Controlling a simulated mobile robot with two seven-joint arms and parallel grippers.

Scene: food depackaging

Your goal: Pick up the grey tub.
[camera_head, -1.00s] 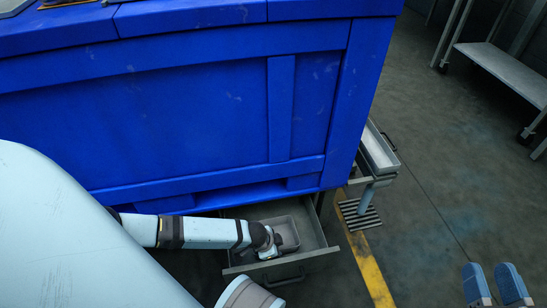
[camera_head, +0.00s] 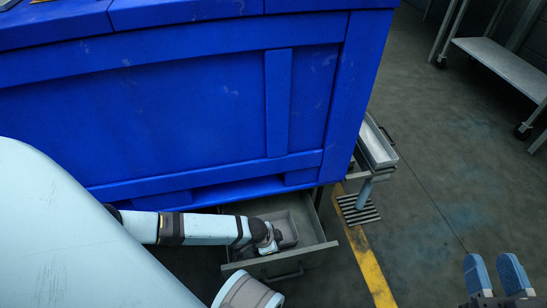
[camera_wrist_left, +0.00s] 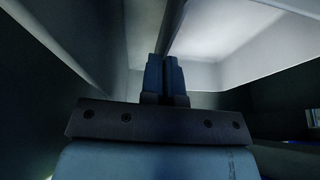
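The grey tub (camera_head: 289,231) sits inside the open drawer (camera_head: 325,233) under the blue crate, partly hidden by my left wrist. My left gripper (camera_head: 270,247) reaches down at the tub's left side in the head view; its fingertips are hard to make out there. In the left wrist view its two fingers (camera_wrist_left: 163,77) are close together, with the tub's pale wall (camera_wrist_left: 181,22) running between them. My right gripper (camera_head: 495,274) is open and empty over the floor at the lower right, far from the tub.
The large blue crate (camera_head: 190,115) stands directly over the back of the drawer. A pale tray (camera_head: 376,144) stands beyond its right corner, above a striped grating (camera_head: 358,210). A wheeled metal shelf (camera_head: 500,65) is at the upper right. The floor between is clear.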

